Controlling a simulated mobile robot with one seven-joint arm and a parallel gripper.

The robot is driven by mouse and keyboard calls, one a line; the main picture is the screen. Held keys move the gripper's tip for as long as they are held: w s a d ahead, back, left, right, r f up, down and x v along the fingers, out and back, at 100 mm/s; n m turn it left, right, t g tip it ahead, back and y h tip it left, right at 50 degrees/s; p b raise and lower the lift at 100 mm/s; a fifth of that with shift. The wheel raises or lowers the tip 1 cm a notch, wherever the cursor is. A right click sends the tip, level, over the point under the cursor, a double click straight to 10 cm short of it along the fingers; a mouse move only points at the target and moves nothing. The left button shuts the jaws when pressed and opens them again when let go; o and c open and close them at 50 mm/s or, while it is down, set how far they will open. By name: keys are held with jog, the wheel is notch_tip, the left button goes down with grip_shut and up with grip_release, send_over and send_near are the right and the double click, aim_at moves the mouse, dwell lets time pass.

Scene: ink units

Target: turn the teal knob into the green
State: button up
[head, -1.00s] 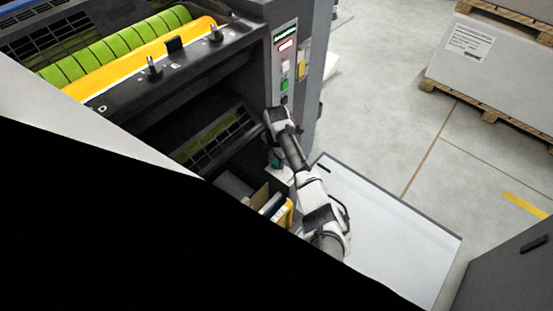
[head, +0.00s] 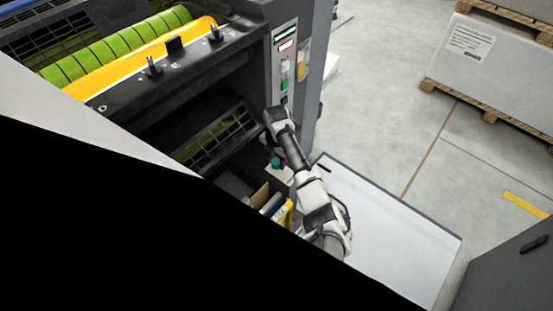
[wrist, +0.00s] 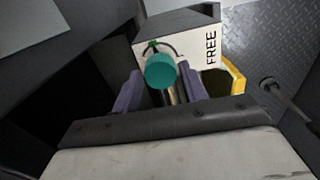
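The teal knob (wrist: 160,71) is a ribbed round knob on the white face of a box marked FREE (wrist: 198,50). A dark arc with a small green mark shows just above the knob. My gripper (wrist: 160,78) is open, with its two purple-grey fingers apart, one to the left and one to the right of the knob. I cannot tell whether either finger touches it. In the head view, the teal knob (head: 275,162) shows low beside my arm; the fingers cannot be made out there.
A dark press with a green roller (head: 120,45) and a yellow bar stands at the left. Its button panel (head: 285,65) is above my wrist. Yellow-edged folders (head: 285,214) sit beside my arm. A white board (head: 385,225) lies at the right, with open floor beyond.

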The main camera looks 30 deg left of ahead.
jog(key=shift+o, duration=1.1)
notch_tip(320, 180, up, 14)
jog(key=shift+f, duration=0.1)
